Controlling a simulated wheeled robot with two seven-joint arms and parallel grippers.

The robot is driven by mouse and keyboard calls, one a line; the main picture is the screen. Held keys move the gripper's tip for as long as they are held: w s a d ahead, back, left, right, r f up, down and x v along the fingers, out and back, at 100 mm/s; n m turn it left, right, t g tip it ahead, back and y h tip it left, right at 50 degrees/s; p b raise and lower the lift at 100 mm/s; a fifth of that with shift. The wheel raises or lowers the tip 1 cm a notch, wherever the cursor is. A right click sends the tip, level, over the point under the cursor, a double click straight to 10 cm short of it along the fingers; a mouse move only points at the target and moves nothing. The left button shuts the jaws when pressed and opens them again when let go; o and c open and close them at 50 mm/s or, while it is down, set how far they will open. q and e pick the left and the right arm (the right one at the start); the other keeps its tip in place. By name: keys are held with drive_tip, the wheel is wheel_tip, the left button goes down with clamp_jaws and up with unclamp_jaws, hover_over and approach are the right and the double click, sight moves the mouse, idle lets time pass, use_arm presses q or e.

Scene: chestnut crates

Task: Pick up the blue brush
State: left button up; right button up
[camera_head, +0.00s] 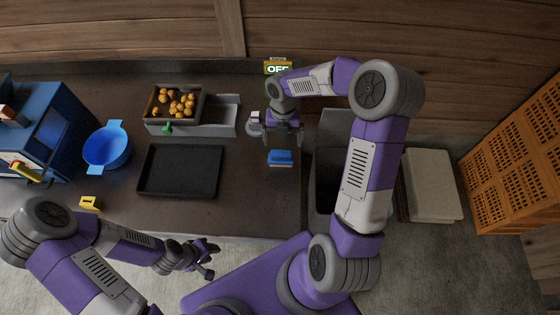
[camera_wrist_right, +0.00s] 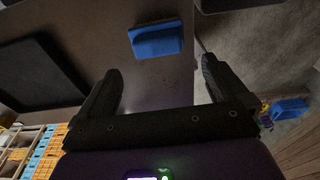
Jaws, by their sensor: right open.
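The blue brush (camera_head: 281,157) lies on the dark counter near its right end, with a thin tan edge showing below the blue. It also shows in the right wrist view (camera_wrist_right: 157,40), ahead of the fingertips. My right gripper (camera_head: 283,138) is open and empty, just behind the brush in the head view; in the right wrist view its two fingers (camera_wrist_right: 160,75) are spread apart with a gap to the brush. My left gripper (camera_head: 208,259) is open and empty, off the counter's front edge.
A black tray (camera_head: 180,171) lies left of the brush. Behind it stands a crate of chestnuts (camera_head: 150,106) on a grey tray (camera_head: 225,117). A blue pot (camera_head: 107,149) and a blue machine (camera_head: 62,120) stand at the left. A grey bin (camera_head: 331,125) is beyond the counter's right edge.

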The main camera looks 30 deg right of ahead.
sight(281, 153)
drive_tip(key=shift+s+a+f+b, duration=0.1)
drive_tip(key=shift+f+b, duration=0.05)
drive_tip(key=shift+f, duration=0.5)
drive_tip(key=shift+s+f+b, duration=0.1)
drive_tip(key=shift+f+b, duration=0.05)
drive_tip(key=shift+f, duration=0.45)
drive_tip(key=f, duration=0.4)
drive_tip(key=f+b, duration=0.1)
drive_tip(key=shift+a+f, duration=0.25)
drive_tip(key=shift+f, duration=0.15)
drive_tip(key=shift+r, duration=0.1)
drive_tip(key=c, duration=1.1)
wheel_tip(281, 153, up, 10)
drive_tip(key=shift+p, duration=0.95)
drive_tip(key=shift+c, duration=0.2)
